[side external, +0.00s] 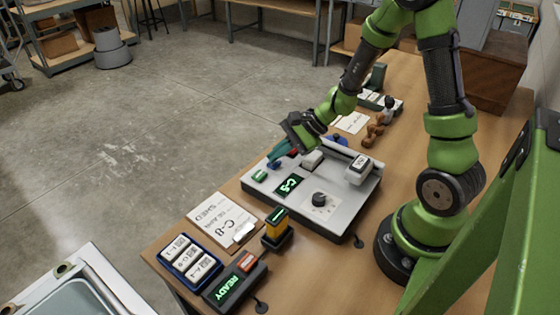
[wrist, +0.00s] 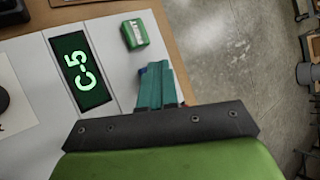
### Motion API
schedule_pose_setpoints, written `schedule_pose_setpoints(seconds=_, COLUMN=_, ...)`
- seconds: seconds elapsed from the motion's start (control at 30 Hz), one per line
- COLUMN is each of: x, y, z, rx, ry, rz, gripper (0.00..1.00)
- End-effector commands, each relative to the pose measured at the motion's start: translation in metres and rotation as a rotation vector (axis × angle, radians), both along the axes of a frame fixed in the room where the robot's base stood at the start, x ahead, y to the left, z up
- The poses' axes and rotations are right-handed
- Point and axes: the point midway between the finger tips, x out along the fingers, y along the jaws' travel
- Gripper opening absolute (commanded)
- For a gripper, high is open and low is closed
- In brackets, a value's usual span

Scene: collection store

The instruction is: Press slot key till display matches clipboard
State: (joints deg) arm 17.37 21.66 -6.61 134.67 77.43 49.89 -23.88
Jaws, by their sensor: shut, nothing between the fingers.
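A grey console (side external: 335,222) on the bench has a display (side external: 289,184) reading C-5, also legible in the wrist view (wrist: 80,72). A green key (side external: 259,176) sits at its left edge; the wrist view shows it too (wrist: 135,33). A blue key (wrist: 143,70) is mostly hidden behind my fingertips. A red key shows partly behind the fingers in the side view. The clipboard (side external: 222,222) carries a sheet whose large code looks like C-8. My gripper (side external: 275,160) is shut and empty, its teal fingertips at the blue key; I cannot tell whether they touch.
A knob (side external: 320,199) and a white block (side external: 359,165) sit on the console. In front are a yellow device (side external: 277,222), a READY box (side external: 236,284) and a blue tray (side external: 171,246) of labelled blocks. Small figures (side external: 374,131) and cards lie behind the console.

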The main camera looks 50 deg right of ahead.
Motion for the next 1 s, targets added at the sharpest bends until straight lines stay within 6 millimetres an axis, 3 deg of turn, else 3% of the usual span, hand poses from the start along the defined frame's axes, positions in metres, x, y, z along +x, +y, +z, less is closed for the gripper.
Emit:
schedule_pose_setpoints(seconds=0.47, x=0.0, y=0.0, z=-0.002, rx=0.001, ry=0.0, rz=-0.001, gripper=0.0)
schedule_pose_setpoints(seconds=1.0, x=0.0, y=0.0, z=0.015, rx=0.001, ry=0.0, rz=-0.001, gripper=0.0)
